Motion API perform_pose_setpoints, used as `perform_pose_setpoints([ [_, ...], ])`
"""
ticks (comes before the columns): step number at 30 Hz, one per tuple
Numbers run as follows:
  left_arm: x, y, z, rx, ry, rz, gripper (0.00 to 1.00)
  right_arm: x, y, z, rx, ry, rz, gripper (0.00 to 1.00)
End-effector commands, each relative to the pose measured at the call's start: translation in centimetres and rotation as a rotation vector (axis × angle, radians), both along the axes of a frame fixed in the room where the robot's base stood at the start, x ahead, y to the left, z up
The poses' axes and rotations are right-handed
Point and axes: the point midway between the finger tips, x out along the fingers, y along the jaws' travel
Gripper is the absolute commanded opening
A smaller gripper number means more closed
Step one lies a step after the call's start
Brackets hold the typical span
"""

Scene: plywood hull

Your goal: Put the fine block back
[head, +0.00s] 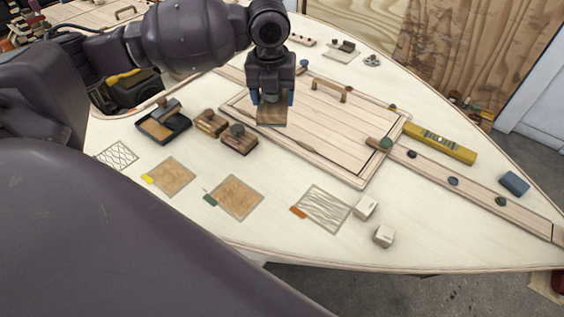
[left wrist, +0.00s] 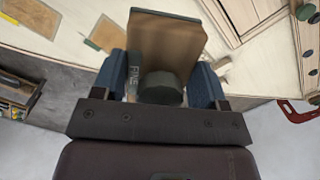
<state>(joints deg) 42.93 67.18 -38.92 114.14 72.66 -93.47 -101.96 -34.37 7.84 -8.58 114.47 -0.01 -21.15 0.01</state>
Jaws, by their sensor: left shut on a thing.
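My left gripper (head: 272,97) is shut on the fine block, a brown wooden sanding block (head: 271,115), and holds it over the near-left edge of the framed wooden panel (head: 315,115). In the left wrist view, the fingers (left wrist: 161,84) are on either side of the block's round dark knob, and the block (left wrist: 165,42) shows the word FINE. Two similar dark-knobbed blocks, one farther (head: 210,123) and one nearer (head: 240,140), stand left of the gripper. My right gripper is out of view.
Abrasive sheets with a yellow tab (head: 172,177), a green tab (head: 236,198) and an orange tab (head: 325,209) lie near the front. Two pale cubes (head: 366,207) sit right of them. A yellow level (head: 440,142) and a wooden strip (head: 470,188) lie to the right.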

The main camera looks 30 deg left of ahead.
Motion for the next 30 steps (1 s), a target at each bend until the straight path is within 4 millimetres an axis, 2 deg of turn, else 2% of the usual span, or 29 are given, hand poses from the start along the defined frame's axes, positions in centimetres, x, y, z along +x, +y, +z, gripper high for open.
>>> perform_pose_setpoints([
  [7,0.2,0.7,0.7,0.0,-0.005,-0.164,0.29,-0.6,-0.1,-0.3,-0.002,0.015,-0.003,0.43],
  [11,0.2,0.8,0.1,0.0,-0.003,-0.191,0.29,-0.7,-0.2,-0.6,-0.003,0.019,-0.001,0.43],
  [17,0.2,0.8,-3.8,-0.001,0.001,-0.194,0.29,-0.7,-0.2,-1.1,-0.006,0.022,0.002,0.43],
  [24,0.1,0.8,-9.0,-0.002,0.002,-0.193,0.29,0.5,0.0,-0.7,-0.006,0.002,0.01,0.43],
  [30,0.2,0.8,-12.4,-0.001,-0.001,-0.192,0.29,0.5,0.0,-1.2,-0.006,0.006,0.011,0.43],
])
